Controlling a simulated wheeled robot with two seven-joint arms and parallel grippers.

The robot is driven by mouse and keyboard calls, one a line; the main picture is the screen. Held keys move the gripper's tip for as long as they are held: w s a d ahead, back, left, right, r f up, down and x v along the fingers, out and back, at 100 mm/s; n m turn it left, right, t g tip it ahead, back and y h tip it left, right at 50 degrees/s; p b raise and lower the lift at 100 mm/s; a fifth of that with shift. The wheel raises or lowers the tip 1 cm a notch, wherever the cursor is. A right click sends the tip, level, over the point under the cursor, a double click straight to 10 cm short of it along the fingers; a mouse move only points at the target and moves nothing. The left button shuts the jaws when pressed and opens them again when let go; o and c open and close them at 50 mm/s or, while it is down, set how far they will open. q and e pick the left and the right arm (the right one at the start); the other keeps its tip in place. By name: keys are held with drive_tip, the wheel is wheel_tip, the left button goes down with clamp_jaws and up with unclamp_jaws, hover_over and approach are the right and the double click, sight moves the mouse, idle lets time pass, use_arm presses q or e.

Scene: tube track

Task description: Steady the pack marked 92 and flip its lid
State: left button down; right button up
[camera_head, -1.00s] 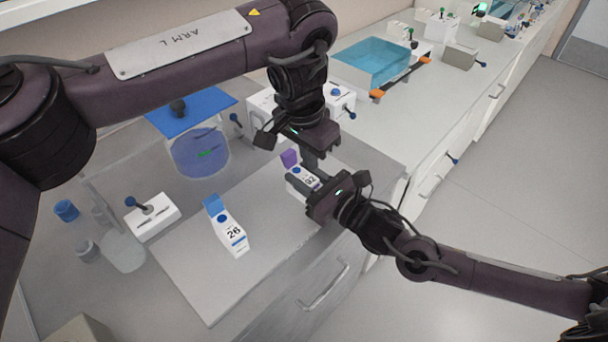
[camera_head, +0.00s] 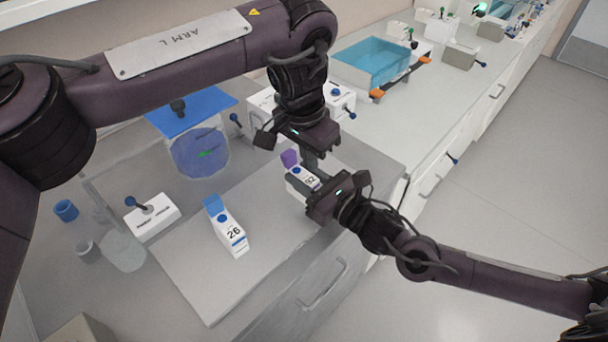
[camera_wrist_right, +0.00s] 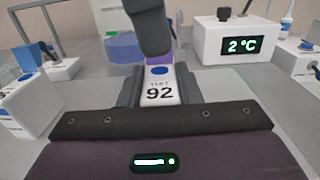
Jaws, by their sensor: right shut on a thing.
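The pack marked 92 (camera_head: 300,178) is white with a blue spot and stands on the grey worktop mat. Its purple lid (camera_head: 290,158) stands raised at its far end. My right gripper (camera_head: 312,190) is shut on the pack from the near side. In the right wrist view the pack (camera_wrist_right: 160,88) sits between the two fingers, its number facing the camera. My left gripper (camera_head: 312,162) points down just above the pack, beside the lid. Its dark fingertip hides part of the lid in the wrist view. I cannot tell whether its fingers are apart or touching the lid.
A similar pack marked 26 (camera_head: 233,236) with a blue lid stands to the left. A white switch box (camera_head: 152,217) and a blue-lidded clear tub (camera_head: 200,152) are behind. A white box reading 2 °C (camera_wrist_right: 238,44) stands behind right. The front mat (camera_head: 205,290) is clear.

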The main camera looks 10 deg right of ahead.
sight(311, 179)
use_arm(q)
drive_tip(key=shift+f, duration=1.8)
idle(0.5)
drive_tip(key=shift+r, duration=0.1)
drive_tip(key=shift+r, duration=2.75)
drive_tip(key=shift+w, duration=0.1)
drive_tip(key=w+a, duration=0.5)
drive_tip(key=w, duration=0.2)
drive_tip(key=shift+w, duration=0.25)
wheel_tip(311, 179, down, 4)
drive_tip(key=shift+r, duration=0.1)
